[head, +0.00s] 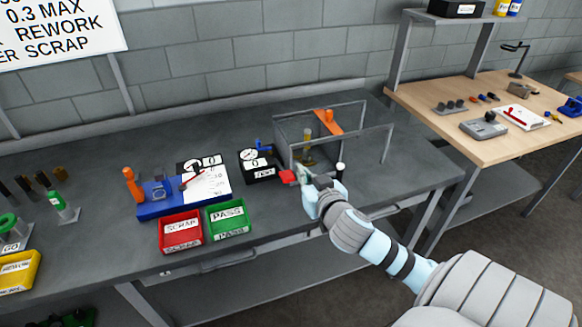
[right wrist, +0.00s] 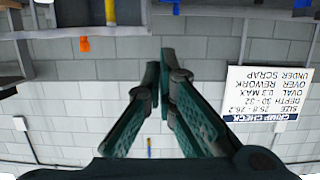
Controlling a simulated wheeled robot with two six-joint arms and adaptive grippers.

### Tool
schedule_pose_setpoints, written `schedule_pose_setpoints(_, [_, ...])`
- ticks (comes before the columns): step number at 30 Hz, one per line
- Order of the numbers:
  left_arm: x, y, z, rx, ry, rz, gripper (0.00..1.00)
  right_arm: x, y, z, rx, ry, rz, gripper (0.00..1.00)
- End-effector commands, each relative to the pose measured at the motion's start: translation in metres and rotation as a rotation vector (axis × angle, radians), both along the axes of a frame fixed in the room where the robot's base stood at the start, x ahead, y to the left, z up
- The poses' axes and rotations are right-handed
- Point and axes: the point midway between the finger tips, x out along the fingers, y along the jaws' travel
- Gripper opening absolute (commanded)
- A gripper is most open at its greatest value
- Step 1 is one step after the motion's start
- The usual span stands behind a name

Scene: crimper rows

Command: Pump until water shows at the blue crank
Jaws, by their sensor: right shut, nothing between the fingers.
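A small blue part (head: 264,146), which looks like the blue crank, sits beside the black gauge box (head: 262,172) at the left of a clear-walled frame (head: 352,110). I cannot make out any water at it. An orange piece (head: 328,121) lies at the top of the frame, above a brass-coloured post (head: 308,147). My left gripper does not show.
A red SCRAP bin (head: 181,244) and a green PASS bin (head: 228,232) stand at the grey bench's (head: 110,235) front. A blue fixture (head: 150,211) with an orange handle lies left. A wooden bench (head: 470,90) stands right.

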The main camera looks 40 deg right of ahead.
Motion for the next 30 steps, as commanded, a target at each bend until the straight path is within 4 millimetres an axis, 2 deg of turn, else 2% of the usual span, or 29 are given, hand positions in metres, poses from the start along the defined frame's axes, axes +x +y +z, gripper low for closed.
schedule_pose_setpoints(5, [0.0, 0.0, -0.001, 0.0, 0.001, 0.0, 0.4, 0.004, -0.001, -0.002, -0.001, 0.001, -0.001, 0.0])
schedule_pose_setpoints(8, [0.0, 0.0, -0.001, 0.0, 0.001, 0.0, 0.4, 0.013, -0.005, -0.005, 0.001, 0.001, -0.002, 0.0])
schedule_pose_setpoints(21, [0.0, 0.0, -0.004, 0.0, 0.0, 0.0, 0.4, 0.094, -0.033, -0.03, 0.003, 0.002, 0.0, 0.0])
schedule_pose_setpoints(25, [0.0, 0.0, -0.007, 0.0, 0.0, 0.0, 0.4, 0.092, -0.032, -0.054, 0.001, 0.005, 0.0, 0.0])
schedule_pose_setpoints(30, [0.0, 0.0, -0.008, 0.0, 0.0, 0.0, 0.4, 0.092, -0.032, -0.065, -0.001, 0.002, 0.001, 0.0])
